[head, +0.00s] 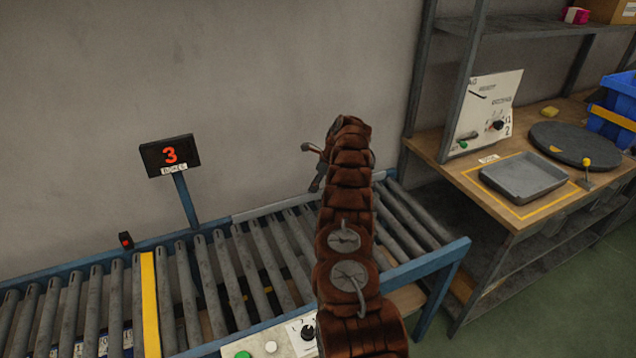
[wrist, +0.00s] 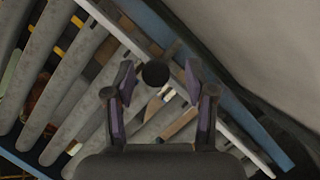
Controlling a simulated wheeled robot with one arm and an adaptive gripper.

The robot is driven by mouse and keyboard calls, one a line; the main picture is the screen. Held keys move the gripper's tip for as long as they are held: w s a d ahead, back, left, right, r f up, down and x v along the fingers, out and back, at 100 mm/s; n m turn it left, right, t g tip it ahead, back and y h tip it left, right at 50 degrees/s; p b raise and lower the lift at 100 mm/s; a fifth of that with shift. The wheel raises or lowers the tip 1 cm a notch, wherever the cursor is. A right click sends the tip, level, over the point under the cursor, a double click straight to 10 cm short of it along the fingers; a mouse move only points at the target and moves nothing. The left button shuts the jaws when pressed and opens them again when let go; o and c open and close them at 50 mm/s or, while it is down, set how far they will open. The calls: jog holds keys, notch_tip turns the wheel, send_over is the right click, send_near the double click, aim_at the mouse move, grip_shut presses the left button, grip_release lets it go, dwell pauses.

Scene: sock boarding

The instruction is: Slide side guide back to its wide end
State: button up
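The side guide (head: 268,208) is a pale, narrow rail along the wall side of the roller conveyor. It runs diagonally through the wrist view (wrist: 232,132). A round black knob (wrist: 155,74) appears at the guide, between my fingertips in that picture. My gripper (wrist: 159,80) is open, with one finger on each side of the knob and a visible gap to each. I cannot tell how far the fingertips are above the knob. In the head view my gripper (head: 315,168) is partly hidden by my arm, which also covers part of the guide and rollers.
The roller conveyor (head: 455,250) has a yellow strip (head: 150,300) across it at left. A sign showing 3 (head: 170,156) stands at its back edge, near the wall. A control panel (head: 285,342) is at the front. A workbench (head: 445,165) with a grey tray (head: 522,184) stands right.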

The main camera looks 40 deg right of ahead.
jog(key=v, duration=1.2)
dwell(0.6)
